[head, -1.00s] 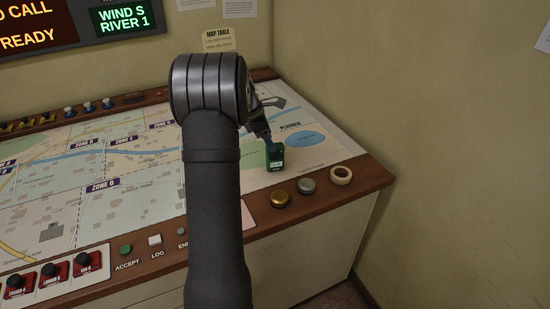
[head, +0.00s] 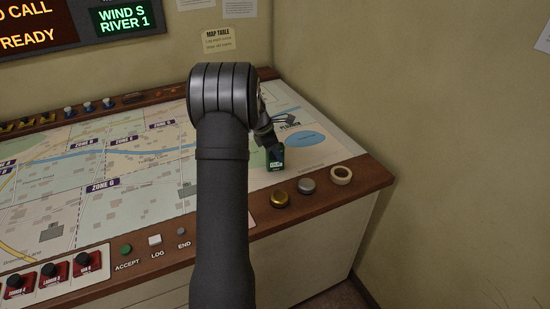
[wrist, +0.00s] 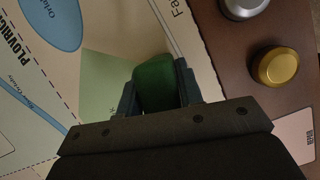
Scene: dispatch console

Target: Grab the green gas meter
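The green gas meter (head: 276,163) is a small upright block with a pale label on its front. It stands on the right part of the map table, left of the blue lake patch. My gripper (head: 274,149) is down over it from above. In the wrist view, the meter's rounded green top (wrist: 155,85) sits between the two dark blue fingers of my gripper (wrist: 157,92), one on each side. Any gap between fingers and meter is too small to tell. My arm hides part of the map.
A gold knob (head: 279,198), a grey knob (head: 307,186) and a tape ring (head: 341,175) lie on the wooden front edge (head: 372,183), right of the meter. Buttons and red switches line the front left. A wall stands close on the right.

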